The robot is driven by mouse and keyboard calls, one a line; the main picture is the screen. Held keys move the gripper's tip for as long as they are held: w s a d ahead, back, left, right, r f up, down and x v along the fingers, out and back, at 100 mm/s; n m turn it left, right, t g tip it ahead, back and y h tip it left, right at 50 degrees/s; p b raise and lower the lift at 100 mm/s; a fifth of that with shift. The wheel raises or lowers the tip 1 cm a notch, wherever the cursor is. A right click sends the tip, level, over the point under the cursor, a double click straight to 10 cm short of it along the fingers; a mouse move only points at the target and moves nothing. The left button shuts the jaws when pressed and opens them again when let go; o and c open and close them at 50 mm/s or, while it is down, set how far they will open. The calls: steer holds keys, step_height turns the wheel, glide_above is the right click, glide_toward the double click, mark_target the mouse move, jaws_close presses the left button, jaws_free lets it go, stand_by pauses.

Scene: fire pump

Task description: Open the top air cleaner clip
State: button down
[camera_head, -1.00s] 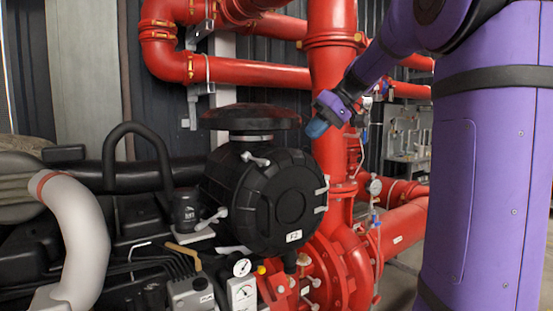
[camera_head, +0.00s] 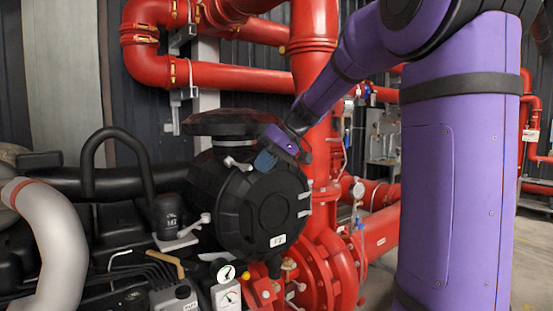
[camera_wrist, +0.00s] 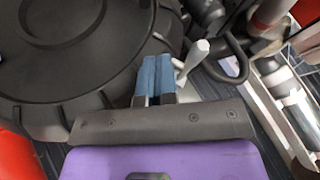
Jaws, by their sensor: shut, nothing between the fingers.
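The black round air cleaner (camera_head: 262,212) stands at the centre of the head view, and its ribbed cover fills the upper left of the wrist view (camera_wrist: 60,50). The pale top clip (camera_head: 238,164) is on its upper rim, and it also shows as a white lever in the wrist view (camera_wrist: 192,58). My gripper (camera_head: 265,161) is at the upper rim, just right of the clip. Its blue fingers (camera_wrist: 156,62) are together and empty, with the clip close beside them on the right in the wrist view. I cannot tell whether they touch it.
Other pale clips sit on the air cleaner's right edge (camera_head: 303,204) and at its lower left (camera_head: 196,227). Red pipes (camera_head: 315,60) rise behind it. Gauges (camera_head: 227,283) stand below. A black hose (camera_head: 130,145) and a grey pipe (camera_head: 50,240) are at left.

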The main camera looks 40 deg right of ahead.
steer(key=shift+a+r, duration=0.1)
steer(key=shift+a, duration=0.55)
steer(key=shift+r, duration=0.1)
